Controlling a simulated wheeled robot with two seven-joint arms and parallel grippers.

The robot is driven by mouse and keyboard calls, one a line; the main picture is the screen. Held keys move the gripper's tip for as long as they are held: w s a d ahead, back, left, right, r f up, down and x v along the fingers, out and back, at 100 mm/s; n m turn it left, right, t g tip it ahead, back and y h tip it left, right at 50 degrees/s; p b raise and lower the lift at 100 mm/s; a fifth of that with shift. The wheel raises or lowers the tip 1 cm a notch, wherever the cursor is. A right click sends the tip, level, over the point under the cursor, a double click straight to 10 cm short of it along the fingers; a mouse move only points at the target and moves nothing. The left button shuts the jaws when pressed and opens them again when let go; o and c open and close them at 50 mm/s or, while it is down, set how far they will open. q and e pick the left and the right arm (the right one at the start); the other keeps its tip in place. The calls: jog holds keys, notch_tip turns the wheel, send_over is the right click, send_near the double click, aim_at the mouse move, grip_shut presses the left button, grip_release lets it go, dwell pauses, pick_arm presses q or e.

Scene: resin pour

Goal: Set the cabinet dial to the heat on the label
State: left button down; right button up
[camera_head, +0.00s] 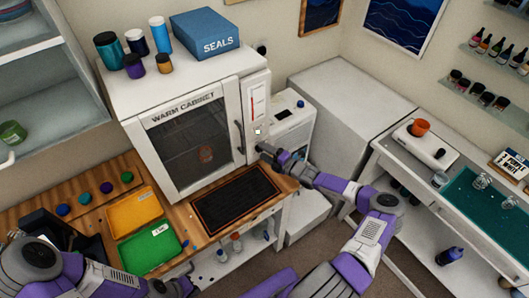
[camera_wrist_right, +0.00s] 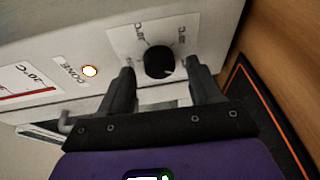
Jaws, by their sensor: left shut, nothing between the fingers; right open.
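The white warm cabinet (camera_head: 190,124) stands on the wooden bench with its glass door shut and an orange round object behind the glass. Its black dial (camera_wrist_right: 159,64) sits on a pale plate with small marks, too blurred to read. My right gripper (camera_wrist_right: 160,70) is open, with one finger on each side of the dial; I cannot tell if they touch it. In the head view, my right gripper (camera_head: 264,150) hides the dial. My left gripper (camera_head: 160,288) is shut and empty at the bottom left, partly cut off.
A dark mat (camera_head: 235,198), yellow tray (camera_head: 135,212) and green tray (camera_head: 150,246) lie in front of the cabinet. A SEALS box (camera_head: 205,34) and several jars stand on top.

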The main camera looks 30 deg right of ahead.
jog(key=v, duration=0.7)
dwell(0.4)
